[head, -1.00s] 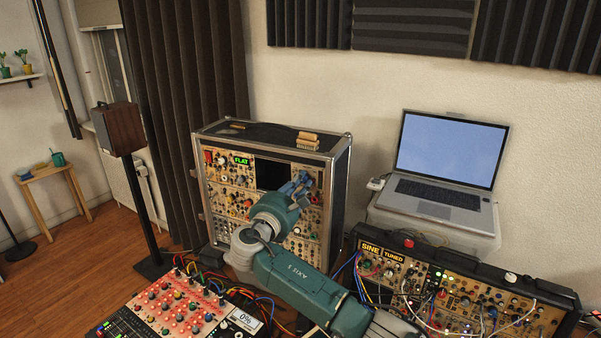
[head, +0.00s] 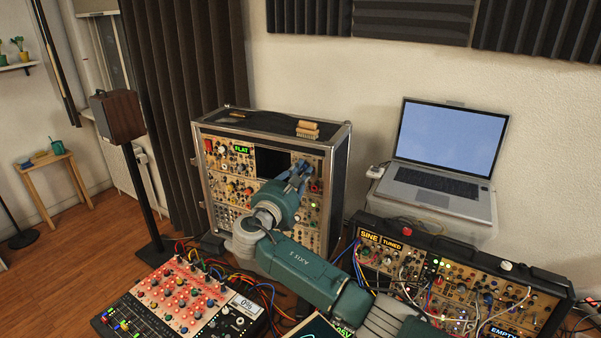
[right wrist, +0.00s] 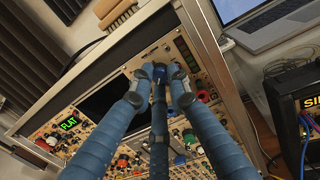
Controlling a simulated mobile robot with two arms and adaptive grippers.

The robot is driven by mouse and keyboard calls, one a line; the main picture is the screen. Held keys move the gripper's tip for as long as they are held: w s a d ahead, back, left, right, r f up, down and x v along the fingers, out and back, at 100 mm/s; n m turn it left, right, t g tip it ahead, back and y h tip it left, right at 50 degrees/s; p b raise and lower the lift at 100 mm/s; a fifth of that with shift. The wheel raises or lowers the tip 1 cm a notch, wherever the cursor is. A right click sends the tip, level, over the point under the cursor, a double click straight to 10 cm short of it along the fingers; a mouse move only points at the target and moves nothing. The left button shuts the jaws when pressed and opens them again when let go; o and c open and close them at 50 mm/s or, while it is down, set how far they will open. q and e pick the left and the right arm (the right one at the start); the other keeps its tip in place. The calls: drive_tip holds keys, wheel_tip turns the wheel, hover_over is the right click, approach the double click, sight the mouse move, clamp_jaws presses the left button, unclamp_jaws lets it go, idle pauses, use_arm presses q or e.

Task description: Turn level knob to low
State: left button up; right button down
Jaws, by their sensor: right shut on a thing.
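The tall modular rack case (head: 341,165) stands at the middle, its front full of knobs and jacks. My right gripper (head: 301,167) reaches to the upper right of that front. In the right wrist view the blue fingers of my right gripper (right wrist: 160,74) come together at the panel, shut on a small knob. The fingers mostly hide the knob, and its pointer and label cannot be read. A green display on the case reads FLAT (head: 241,149). It also shows in the right wrist view (right wrist: 69,123). My left gripper is not in view.
A dark screen (head: 271,162) sits left of my fingers. Brushes (head: 307,130) lie on the case top. A laptop (head: 438,186) stands at right, above a low synth case (head: 470,247) with patch cables. A red-lit mixer (head: 180,297) lies in front.

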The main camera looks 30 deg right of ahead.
drive_tip(key=shift+f, duration=0.15)
drive_tip(key=c, duration=1.7)
unclamp_jaws()
drive_tip(key=shift+o, duration=0.2)
drive_tip(key=v, duration=1.2)
